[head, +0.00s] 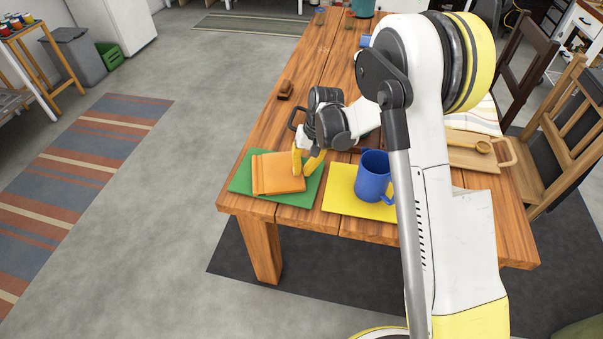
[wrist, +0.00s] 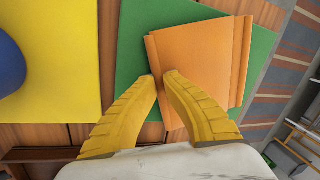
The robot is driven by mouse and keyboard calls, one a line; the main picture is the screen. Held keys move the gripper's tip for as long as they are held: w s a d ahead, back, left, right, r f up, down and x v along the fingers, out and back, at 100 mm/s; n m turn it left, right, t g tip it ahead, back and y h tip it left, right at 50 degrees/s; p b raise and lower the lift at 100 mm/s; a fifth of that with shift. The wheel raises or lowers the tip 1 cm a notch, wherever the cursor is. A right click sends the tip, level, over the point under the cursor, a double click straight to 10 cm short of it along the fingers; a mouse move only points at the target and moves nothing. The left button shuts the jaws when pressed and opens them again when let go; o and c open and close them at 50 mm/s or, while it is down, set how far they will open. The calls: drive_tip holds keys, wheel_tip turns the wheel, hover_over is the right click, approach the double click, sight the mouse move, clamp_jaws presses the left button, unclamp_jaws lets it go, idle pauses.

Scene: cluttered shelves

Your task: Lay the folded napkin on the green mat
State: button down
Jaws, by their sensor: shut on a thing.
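The folded orange napkin (head: 279,173) is over the green mat (head: 240,178) near the table's front left corner. In the wrist view the napkin (wrist: 200,60) covers much of the green mat (wrist: 133,50), turned slightly against it, with green showing around it. My gripper (head: 308,161) is at the napkin's right side in the head view. In the wrist view my two yellow fingers (wrist: 163,80) are close together at the napkin's near edge, shut on it. I cannot tell whether the napkin touches the mat all over.
A yellow mat (head: 345,188) with a blue mug (head: 374,176) on it lies right of the green mat. A small brown object (head: 285,90) stands farther back. A wooden board (head: 470,155) with a spoon (head: 470,146) is at the right. Floor lies left of the table.

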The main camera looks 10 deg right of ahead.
drive_tip(key=shift+f, duration=0.15)
drive_tip(key=c, duration=1.6)
unclamp_jaws()
